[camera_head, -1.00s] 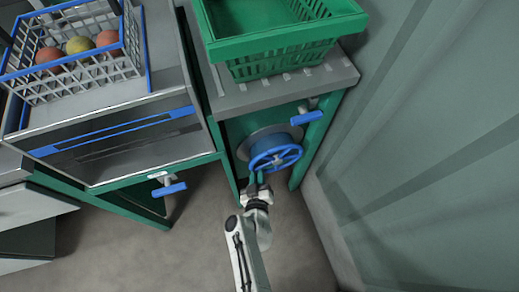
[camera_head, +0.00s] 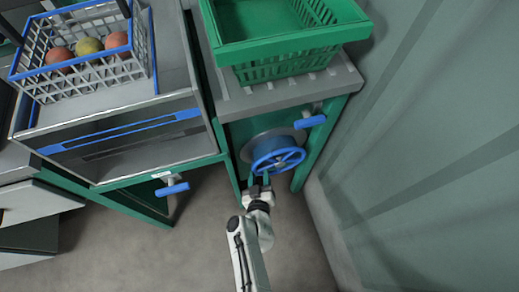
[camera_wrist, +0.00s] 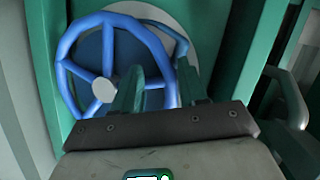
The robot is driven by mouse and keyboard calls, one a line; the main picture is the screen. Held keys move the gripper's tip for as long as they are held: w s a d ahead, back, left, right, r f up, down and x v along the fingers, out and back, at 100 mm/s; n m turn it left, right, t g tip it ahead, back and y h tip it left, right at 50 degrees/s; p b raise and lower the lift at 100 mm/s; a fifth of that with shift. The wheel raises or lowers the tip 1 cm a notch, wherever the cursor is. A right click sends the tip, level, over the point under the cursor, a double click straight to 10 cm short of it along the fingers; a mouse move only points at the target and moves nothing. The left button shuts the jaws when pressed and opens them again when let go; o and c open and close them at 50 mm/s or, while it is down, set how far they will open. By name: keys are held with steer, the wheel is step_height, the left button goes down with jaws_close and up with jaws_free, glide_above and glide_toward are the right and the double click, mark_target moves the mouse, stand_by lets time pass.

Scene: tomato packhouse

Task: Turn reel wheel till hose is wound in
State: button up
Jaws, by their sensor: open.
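The blue spoked reel wheel (camera_head: 278,163) stands on the front of the green cabinet, below its grey top. In the wrist view the wheel (camera_wrist: 66,80) fills the upper left, with its pale hub facing me. My gripper (camera_head: 260,178) is at the wheel's lower left edge in the head view. Its jaws are open; in the wrist view the two green fingers (camera_wrist: 158,82) lie on either side of the right part of the rim. I cannot tell whether they touch it. A dark bluish round drum sits behind the wheel. I cannot make out any loose hose.
A blue handle (camera_head: 310,122) sticks out just above right of the wheel, and another blue handle (camera_head: 172,189) is at the lower left. A green crate (camera_head: 290,50) stands on the cabinet. A blue-rimmed basket (camera_head: 90,83) holds tomatoes. A wall (camera_head: 430,160) closes the right side.

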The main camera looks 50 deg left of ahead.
steer(key=p+v, duration=0.5)
steer(key=v, duration=0.6)
steer(key=shift+p, duration=0.3)
steer(key=shift+w+f, duration=0.1)
steer(key=shift+f, duration=0.05)
steer(key=w+d+r+m+g+h+p, duration=0.2)
steer(key=w+d+r, duration=0.3)
steer(key=d, duration=0.4)
steer(key=w+d+r+m+g+h+p, duration=0.2)
steer(key=w+d+r+m, duration=0.1)
steer(key=d+r, duration=0.55)
steer(key=s+d+r+m+g+h, duration=0.1)
steer(key=s+d+r+m+h, duration=0.1)
steer(key=d, duration=0.7)
steer(key=s+d+r+m+g+h+p, duration=0.1)
steer(key=s+d+r+m+g+h, duration=0.1)
steer(key=s+d+r+m, duration=0.2)
steer(key=s+d+r+m+g+h, duration=0.1)
steer(key=s+d+r+m+h, duration=0.2)
steer(key=d, duration=1.1)
steer(key=s+r, duration=0.2)
steer(key=s, duration=0.2)
steer(key=shift+s+d+r+p, duration=0.15)
steer(key=shift+d+r+p, duration=0.1)
steer(key=shift+p, duration=0.15)
